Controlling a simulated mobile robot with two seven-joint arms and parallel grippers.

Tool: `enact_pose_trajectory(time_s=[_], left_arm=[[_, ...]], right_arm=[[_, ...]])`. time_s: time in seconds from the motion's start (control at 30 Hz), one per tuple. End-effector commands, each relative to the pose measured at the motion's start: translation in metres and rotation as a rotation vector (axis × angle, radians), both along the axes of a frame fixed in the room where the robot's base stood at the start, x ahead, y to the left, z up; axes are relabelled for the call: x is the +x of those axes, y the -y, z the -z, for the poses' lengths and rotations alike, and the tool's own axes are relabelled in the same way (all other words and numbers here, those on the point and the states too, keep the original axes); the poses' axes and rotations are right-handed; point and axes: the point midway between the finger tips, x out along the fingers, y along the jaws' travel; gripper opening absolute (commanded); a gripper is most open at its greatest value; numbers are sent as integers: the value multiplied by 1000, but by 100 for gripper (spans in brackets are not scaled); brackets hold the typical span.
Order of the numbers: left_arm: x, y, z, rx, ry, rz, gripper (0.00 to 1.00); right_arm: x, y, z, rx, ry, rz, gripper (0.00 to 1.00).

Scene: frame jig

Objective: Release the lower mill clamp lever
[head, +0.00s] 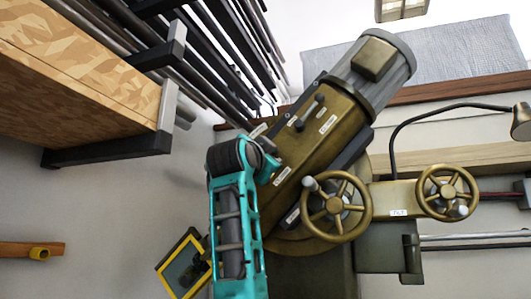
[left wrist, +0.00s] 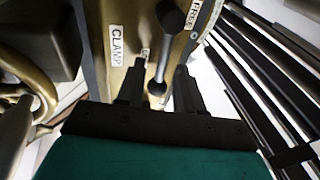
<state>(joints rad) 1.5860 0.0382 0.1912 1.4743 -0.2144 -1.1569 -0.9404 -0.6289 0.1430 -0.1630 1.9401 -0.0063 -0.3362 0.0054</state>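The bronze mill head (head: 335,130) leans diagonally in the head view. An upper lever with dark knobs (head: 310,111) is in plain view on it. My teal left arm rises from the bottom, and its left gripper (head: 269,167) is at the mill head's lower part, covering most of what lies there. In the left wrist view, a silver lever with black ends (left wrist: 161,58) stands between a CLAMP label (left wrist: 117,45) and a FREE label (left wrist: 195,15). The left gripper (left wrist: 158,80) is open, its fingers on either side of the lever's near end. Contact cannot be told. The right gripper is not in view.
Two bronze handwheels (head: 337,205) (head: 447,191) stand right of my arm. A lamp on a bent black arm (head: 393,135) is further right. A wooden box (head: 85,70) and dark metal bars (head: 225,55) crowd the upper left.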

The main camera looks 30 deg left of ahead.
Motion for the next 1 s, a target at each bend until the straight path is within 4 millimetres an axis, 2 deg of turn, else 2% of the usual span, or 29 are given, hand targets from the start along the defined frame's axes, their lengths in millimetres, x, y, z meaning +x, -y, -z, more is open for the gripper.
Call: enact_pose_trajectory(time_s=[0.33,0.7,1.0], left_arm=[[4,-1,-1,0,1,0,36],[4,-1,-1,1,2,1,2],[3,1,-3,3,5,2,0]], right_arm=[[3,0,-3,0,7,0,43],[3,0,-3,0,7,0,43],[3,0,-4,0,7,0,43]])
